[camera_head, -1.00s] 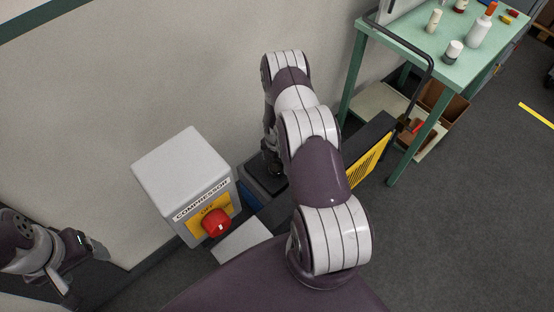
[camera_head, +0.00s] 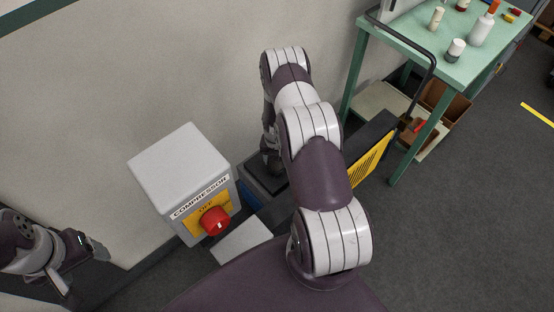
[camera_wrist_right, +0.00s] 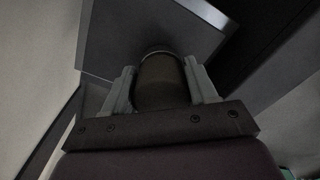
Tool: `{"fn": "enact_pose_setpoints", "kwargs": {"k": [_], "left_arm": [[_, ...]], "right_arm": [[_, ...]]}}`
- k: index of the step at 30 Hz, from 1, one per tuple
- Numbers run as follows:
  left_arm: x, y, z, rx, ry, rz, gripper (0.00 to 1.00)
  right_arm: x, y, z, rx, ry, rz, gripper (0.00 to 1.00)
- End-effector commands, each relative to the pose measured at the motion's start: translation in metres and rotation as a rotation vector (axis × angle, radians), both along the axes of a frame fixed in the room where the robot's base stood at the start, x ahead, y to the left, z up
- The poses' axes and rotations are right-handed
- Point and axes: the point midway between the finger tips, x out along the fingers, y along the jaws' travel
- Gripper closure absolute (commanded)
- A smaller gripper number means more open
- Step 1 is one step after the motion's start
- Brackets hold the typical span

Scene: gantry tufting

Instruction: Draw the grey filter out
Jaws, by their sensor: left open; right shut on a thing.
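My right gripper (camera_wrist_right: 160,88) has its two fingers closed around a dark grey round piece (camera_wrist_right: 160,82). I take this piece to be the grey filter or its handle; I cannot tell which. It meets a flat dark grey panel (camera_wrist_right: 118,38) with a pale ring at the joint. In the head view my right arm hides most of this spot; a dark grey box top (camera_head: 262,182) shows beside the hand, near the wall. My left gripper (camera_head: 66,282) is open and empty at the lower left, away from the filter.
A white compressor box (camera_head: 180,165) with a red OFF knob (camera_head: 214,221) stands left of the right hand. A yellow slatted panel (camera_head: 370,164) is to the right of my arm. A green trolley (camera_head: 400,45) with bottles stands at upper right. Open floor (camera_head: 460,240) lies at right.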

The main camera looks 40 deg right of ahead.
Motion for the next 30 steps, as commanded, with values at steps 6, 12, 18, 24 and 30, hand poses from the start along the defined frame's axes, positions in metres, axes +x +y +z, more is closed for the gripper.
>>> {"fn": "enact_pose_setpoints", "kwargs": {"k": [6,12,18,24,30], "left_arm": [[0.0000,0.0000,-0.0014,0.000,0.000,0.000,0.25],[-0.0002,0.0000,-0.0027,0.000,0.001,0.000,0.25],[0.0001,0.0000,0.0027,0.000,0.000,0.000,0.25],[0.0000,0.0000,0.0021,0.000,0.000,0.000,0.25],[0.0000,0.0000,0.0020,0.000,0.000,0.000,0.25]], "right_arm": [[0.0004,0.0003,0.0001,0.000,0.000,0.068,0.75],[0.0013,0.0013,0.0015,-0.001,-0.001,0.275,0.75],[0.0011,0.0019,0.0006,-0.001,-0.001,0.346,0.75],[0.0012,0.0018,0.0001,-0.001,-0.001,0.344,0.23],[0.0011,0.0019,0.0000,-0.001,-0.001,0.343,0.13]]}}
